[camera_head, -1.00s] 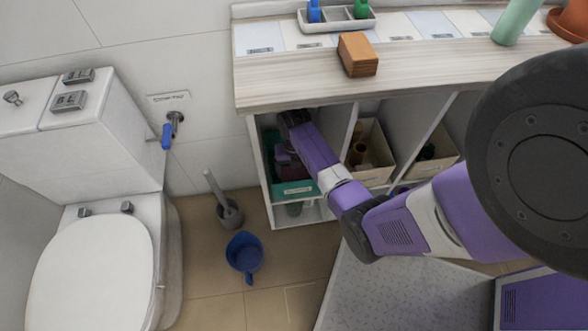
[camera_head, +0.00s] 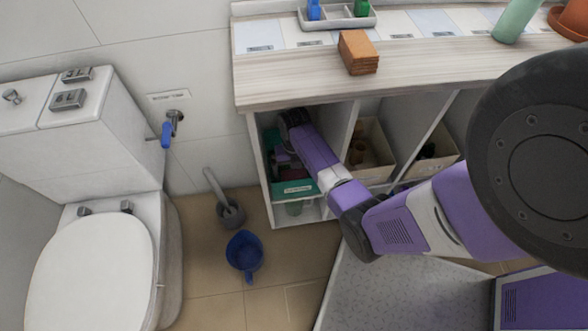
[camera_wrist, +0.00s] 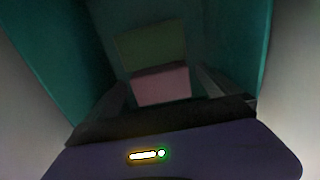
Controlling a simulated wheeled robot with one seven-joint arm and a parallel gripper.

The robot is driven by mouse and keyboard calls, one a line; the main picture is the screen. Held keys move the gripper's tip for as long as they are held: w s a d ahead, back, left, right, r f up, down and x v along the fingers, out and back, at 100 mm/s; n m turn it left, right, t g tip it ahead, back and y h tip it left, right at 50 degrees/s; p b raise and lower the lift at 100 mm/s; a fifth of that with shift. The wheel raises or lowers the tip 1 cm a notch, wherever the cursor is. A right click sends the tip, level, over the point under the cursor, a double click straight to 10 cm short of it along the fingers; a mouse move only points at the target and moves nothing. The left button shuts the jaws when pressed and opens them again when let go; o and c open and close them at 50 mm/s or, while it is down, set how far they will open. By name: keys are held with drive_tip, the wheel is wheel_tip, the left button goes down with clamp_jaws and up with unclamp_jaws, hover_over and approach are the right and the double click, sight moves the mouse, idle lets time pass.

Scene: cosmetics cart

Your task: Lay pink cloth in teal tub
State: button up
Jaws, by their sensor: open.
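The teal tub (camera_head: 274,188) sits in the left cubby under the counter, with a pale label on its front. My gripper (camera_head: 283,157) reaches down into this tub and is mostly hidden by the arm and the shadow. In the wrist view, teal walls (camera_wrist: 45,40) rise around my gripper (camera_wrist: 162,82), whose dark fingers stand apart. The pink cloth (camera_wrist: 162,88) shows as a dim folded block ahead, between the fingers in the picture. A dark green patch (camera_wrist: 150,45) lies just beyond it. I cannot tell whether the fingers touch the cloth.
The cubby's walls and the wooden counter (camera_head: 400,70) closely frame the arm. Beige bins (camera_head: 372,150) stand in the cubbies to the right. An orange-brown block (camera_head: 358,53) sits on the counter. A blue dipper (camera_head: 243,252) and a toilet brush (camera_head: 229,211) stand on the floor at left.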

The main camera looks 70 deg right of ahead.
sight(294, 172)
wheel_tip(294, 172, up, 13)
drive_tip(key=p, duration=0.3)
idle(0.7)
